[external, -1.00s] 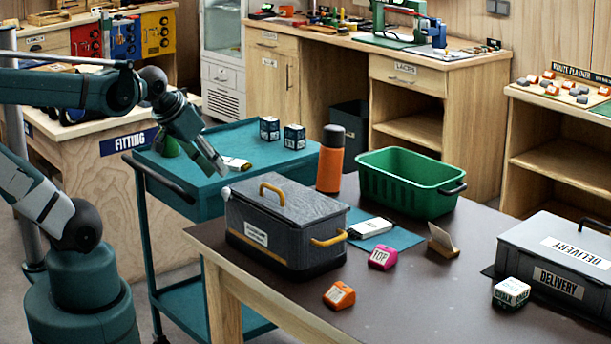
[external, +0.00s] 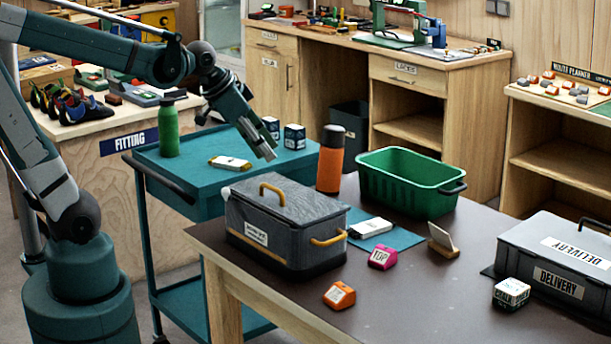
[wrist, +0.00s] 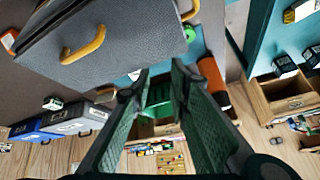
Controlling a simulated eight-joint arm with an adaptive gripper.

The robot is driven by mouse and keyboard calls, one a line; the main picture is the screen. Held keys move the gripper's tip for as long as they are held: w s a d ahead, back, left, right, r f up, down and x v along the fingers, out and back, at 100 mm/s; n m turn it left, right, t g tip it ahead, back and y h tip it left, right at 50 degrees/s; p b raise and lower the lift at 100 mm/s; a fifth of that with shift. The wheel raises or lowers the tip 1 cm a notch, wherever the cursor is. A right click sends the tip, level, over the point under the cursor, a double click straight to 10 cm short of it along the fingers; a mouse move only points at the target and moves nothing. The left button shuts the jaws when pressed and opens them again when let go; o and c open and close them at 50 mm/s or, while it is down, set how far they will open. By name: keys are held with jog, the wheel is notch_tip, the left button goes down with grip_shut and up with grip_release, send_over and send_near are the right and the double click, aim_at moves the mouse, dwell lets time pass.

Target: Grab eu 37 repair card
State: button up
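No label reading "EU 37" can be made out, so I cannot tell which thing is the repair card. A small tan stand (external: 443,243) with a pale card-like piece is on the dark table. Another white item with yellow edges (external: 230,163) lies on the teal cart. My gripper (external: 266,152) hangs over the cart's right side, pointing down and right. In the wrist view its fingers (wrist: 163,75) are apart, with nothing held between them.
A grey lidded box (external: 285,225) with yellow handles stands at the table's left. An orange bottle (external: 330,160) and green bin (external: 410,183) stand behind it. Orange (external: 339,296) and pink (external: 383,257) blocks, a small white box (external: 511,293) and the delivery case (external: 565,258) are also there.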

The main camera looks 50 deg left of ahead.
jog(key=w+d+m+h+p, duration=0.15)
jog(key=w+d+m, duration=0.25)
jog(key=w+d, duration=0.45)
jog(key=m+g+h+p, duration=0.25)
jog(key=m+p, duration=0.35)
jog(key=m, duration=0.6)
send_near(440, 230)
jog(key=w+f, duration=0.2)
jog(key=shift+d+f+g, duration=0.15)
jog(key=shift+f+g, duration=0.15)
jog(key=shift+g, duration=0.05)
jog(key=shift+f, duration=0.1)
jog(key=shift+b+x, duration=0.35)
jog(key=shift+x, duration=0.85)
jog(key=shift+f, duration=0.1)
jog(key=shift+b+x, duration=0.7)
jog(key=shift+x, duration=1.85)
